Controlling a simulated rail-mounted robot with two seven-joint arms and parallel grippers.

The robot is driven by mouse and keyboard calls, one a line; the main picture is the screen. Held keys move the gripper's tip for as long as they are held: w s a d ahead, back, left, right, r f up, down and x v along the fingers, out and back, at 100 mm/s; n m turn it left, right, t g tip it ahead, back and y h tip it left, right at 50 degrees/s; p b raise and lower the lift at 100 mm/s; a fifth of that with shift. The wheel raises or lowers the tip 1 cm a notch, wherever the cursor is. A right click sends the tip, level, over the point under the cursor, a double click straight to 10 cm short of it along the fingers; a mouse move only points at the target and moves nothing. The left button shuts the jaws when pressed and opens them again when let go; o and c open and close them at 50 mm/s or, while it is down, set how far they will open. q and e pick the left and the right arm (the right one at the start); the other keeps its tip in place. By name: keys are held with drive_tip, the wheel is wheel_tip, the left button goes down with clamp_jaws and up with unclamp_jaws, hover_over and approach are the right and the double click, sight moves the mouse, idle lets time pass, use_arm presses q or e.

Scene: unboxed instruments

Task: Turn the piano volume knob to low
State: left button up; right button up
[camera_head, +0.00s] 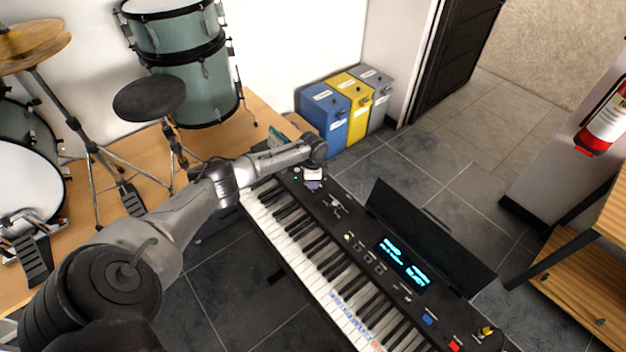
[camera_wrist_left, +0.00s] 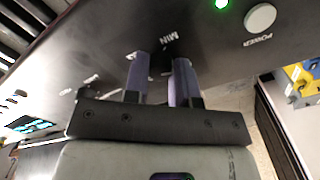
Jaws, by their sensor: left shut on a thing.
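The black piano (camera_head: 350,222) stands on the floor with its keys toward the lower left of the head view. My left gripper (camera_head: 314,184) is down at the far end of its control panel. In the left wrist view its two fingers (camera_wrist_left: 159,70) point at the panel (camera_wrist_left: 215,60), a little apart and shut on the volume knob. The knob itself is hidden between the fingertips. How far the knob is turned cannot be seen. My right gripper is not in view.
A white POWER button (camera_wrist_left: 260,17) and a lit green light (camera_wrist_left: 221,3) are near the fingers. The piano has a lit display (camera_head: 403,263) and a raised black stand (camera_head: 430,236). Drums (camera_head: 188,65) stand at the left; blue (camera_head: 325,112), yellow and grey bins stand behind.

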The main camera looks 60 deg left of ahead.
use_arm(q)
drive_tip(key=m, duration=0.5)
drive_tip(key=shift+r+m, duration=0.1)
drive_tip(key=shift+m, duration=0.3)
idle(0.4)
drive_tip(key=o, duration=0.9)
drive_tip(key=shift+r+p, duration=0.7)
drive_tip(key=shift+r, duration=6.15)
